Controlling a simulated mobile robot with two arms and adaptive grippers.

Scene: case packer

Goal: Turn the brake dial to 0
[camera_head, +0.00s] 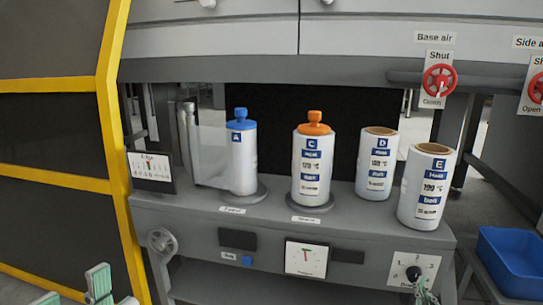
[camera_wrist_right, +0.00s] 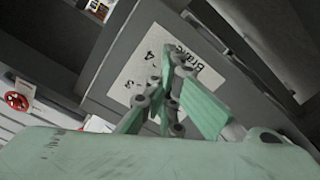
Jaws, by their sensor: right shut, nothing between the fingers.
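The brake dial is a black knob (camera_head: 413,273) on a white plate (camera_head: 428,264) with numbers, at the right end of the grey machine's front face. The pointer setting is too small to read. In the right wrist view the plate (camera_wrist_right: 143,62) shows the word Brake and the numbers 3 and 4; the knob is hidden behind my fingers. My right gripper (camera_head: 425,290) is just below and in front of the dial; it also shows in the right wrist view (camera_wrist_right: 172,62), shut and empty. Contact with the knob cannot be told. My left gripper (camera_head: 98,280) is at the lower left edge, partly cut off.
A gauge (camera_head: 305,258) and a blue button (camera_head: 247,261) are left of the dial. A blue bin (camera_head: 512,262) is at the right. A yellow-framed guard (camera_head: 110,140) stands at the left.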

